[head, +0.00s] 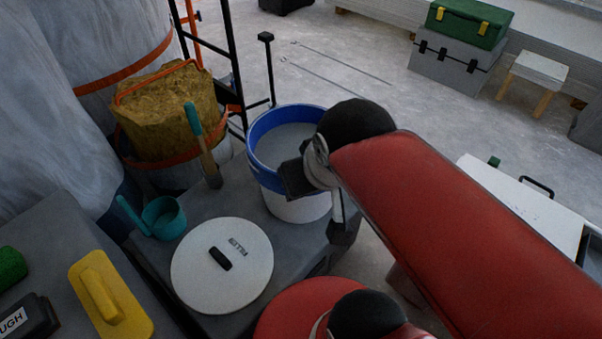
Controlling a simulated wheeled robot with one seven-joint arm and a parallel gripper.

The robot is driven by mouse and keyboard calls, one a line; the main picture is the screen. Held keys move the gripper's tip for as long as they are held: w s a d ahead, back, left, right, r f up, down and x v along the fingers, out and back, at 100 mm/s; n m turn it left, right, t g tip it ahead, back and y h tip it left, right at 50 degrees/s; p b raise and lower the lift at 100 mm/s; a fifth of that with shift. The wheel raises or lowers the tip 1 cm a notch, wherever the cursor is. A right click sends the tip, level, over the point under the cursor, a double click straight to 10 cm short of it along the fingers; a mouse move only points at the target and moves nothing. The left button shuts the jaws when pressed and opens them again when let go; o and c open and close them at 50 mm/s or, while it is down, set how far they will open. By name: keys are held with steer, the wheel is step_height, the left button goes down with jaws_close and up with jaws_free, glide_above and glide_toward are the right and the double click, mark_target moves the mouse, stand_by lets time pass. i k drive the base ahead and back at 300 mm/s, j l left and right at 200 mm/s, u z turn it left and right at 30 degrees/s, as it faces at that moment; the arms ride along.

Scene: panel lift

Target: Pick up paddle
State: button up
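A stick-like tool with a teal handle and a wooden lower part (205,148) stands tilted on the grey platform, left of the bucket; it looks like the paddle. Its lower end is near the platform top. My gripper (312,200) is at the end of my red arm, over the right side of a white bucket with a blue rim (262,183). It is to the right of the paddle and apart from it. My wrist hides much of the gripper, so its fingers cannot be made out clearly.
A round white lid (206,282) and a teal cup (163,215) lie on the grey platform (225,205). Behind the paddle is a bucket with a yellowish block (165,108). A black ladder-like frame (226,50) stands behind. A yellow float (107,297) is at lower left.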

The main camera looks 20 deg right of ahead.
mark_target(208, 163)
steer(key=k+j+u, duration=0.1)
steer(key=j+u, duration=0.6)
steer(key=j, duration=0.25)
steer(key=j+u, duration=0.35)
steer(key=j, duration=0.15)
